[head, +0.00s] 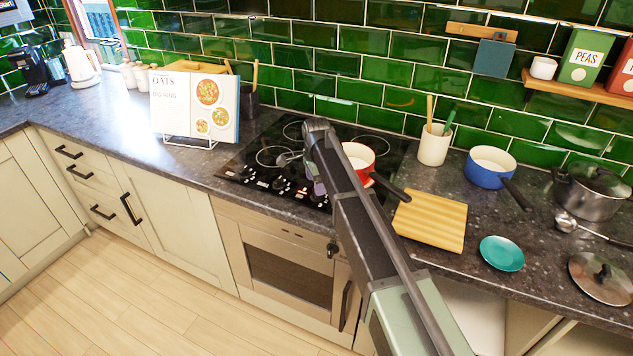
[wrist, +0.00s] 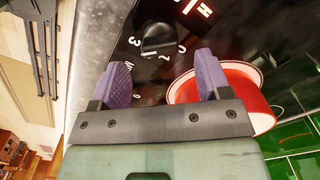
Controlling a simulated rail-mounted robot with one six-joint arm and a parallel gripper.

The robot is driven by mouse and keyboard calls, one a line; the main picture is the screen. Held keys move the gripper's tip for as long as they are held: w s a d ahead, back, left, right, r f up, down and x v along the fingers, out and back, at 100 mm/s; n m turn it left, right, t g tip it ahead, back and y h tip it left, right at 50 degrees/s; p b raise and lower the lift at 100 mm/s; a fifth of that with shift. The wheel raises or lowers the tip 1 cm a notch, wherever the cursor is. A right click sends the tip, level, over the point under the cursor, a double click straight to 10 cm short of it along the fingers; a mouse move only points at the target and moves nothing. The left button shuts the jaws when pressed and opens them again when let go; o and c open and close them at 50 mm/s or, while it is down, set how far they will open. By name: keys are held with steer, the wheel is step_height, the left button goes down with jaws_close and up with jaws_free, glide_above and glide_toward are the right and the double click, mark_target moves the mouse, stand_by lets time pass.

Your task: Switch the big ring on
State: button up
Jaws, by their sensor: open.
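The black hob (head: 240,161) is set in the worktop, with several rings and a row of knobs along its front edge. In the wrist view one black knob (wrist: 158,38) with white numbers around it lies ahead of my gripper (wrist: 162,75), between the lines of its two purple fingers. The fingers are open and apart, with nothing between them. I cannot tell whether they reach the knob's height. Red lit marks (wrist: 196,8) show beyond the knob. In the head view my arm hides most of the gripper and some knobs. I cannot tell which ring this knob serves.
A red pan (head: 358,157) stands on the hob's right, close beside the right finger in the wrist view (wrist: 262,115). A cookbook (head: 171,105) stands left of the hob. A wooden board (head: 432,221) and blue pan (head: 487,172) are to the right. An oven (head: 288,275) is below.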

step_height(320, 180, up, 7)
steer(key=p, duration=0.5)
steer(key=shift+r, duration=0.15)
steer(key=s+d+n, duration=0.4)
steer(key=s+d, duration=0.3)
steer(key=s, duration=0.3)
steer(key=s+d+f+n, duration=0.1)
steer(key=s+d+n, duration=0.4)
steer(key=s, duration=0.5)
steer(key=s+d+n, duration=0.4)
steer(key=s+d, duration=0.6)
steer(key=s, duration=0.1)
steer(key=shift+f+n+b, duration=0.15)
steer(key=shift+n+b, duration=0.15)
steer(key=shift+b, duration=0.15)
